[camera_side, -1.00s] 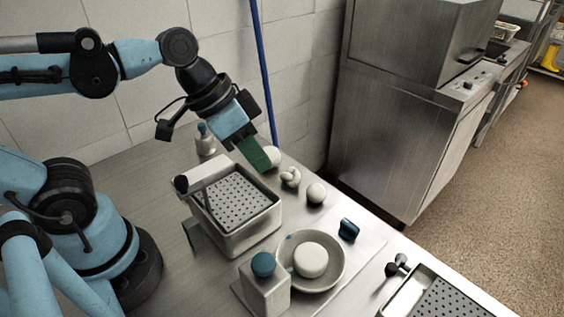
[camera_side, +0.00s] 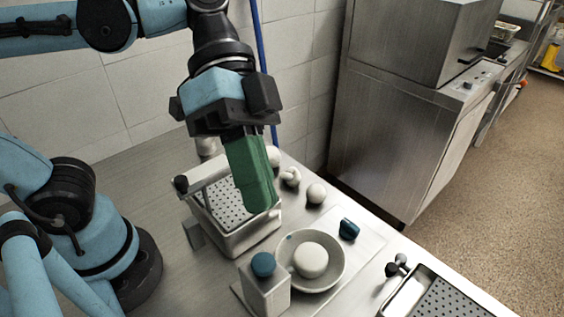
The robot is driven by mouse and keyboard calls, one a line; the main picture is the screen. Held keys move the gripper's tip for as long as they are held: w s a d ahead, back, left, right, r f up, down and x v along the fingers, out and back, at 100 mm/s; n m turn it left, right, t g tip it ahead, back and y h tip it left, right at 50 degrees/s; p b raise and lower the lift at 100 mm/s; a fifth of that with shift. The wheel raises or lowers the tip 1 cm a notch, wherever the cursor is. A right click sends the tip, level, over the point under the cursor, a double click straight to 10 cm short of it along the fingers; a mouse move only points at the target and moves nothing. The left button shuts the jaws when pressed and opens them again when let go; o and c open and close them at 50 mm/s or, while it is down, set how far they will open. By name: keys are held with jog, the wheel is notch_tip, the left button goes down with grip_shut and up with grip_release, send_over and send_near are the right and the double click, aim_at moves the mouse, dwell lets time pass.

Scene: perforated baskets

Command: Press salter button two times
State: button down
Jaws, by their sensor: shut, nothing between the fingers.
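The salter (camera_side: 264,292) is a whitish upright box at the front, with a round blue button (camera_side: 262,264) on its top. My gripper (camera_side: 258,207) has green fingers that are shut together with nothing between them. It points down over the right part of the perforated basket (camera_side: 265,238), above and behind the salter, clear of the button. A metal bowl (camera_side: 334,277) stands right of the salter and holds a round white ball (camera_side: 310,260).
A second perforated basket (camera_side: 450,300) with a dark handle is at the lower right. A steel cabinet (camera_side: 390,130) stands behind the table.

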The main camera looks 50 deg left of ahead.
aim_at(262, 255)
jog(key=shift+f, duration=4.4)
jog(key=shift+f, duration=0.15)
jog(key=shift+f, duration=0.25)
jog(key=shift+f, duration=0.6)
jog(key=shift+r, duration=1.05)
jog(key=shift+r, duration=2.5)
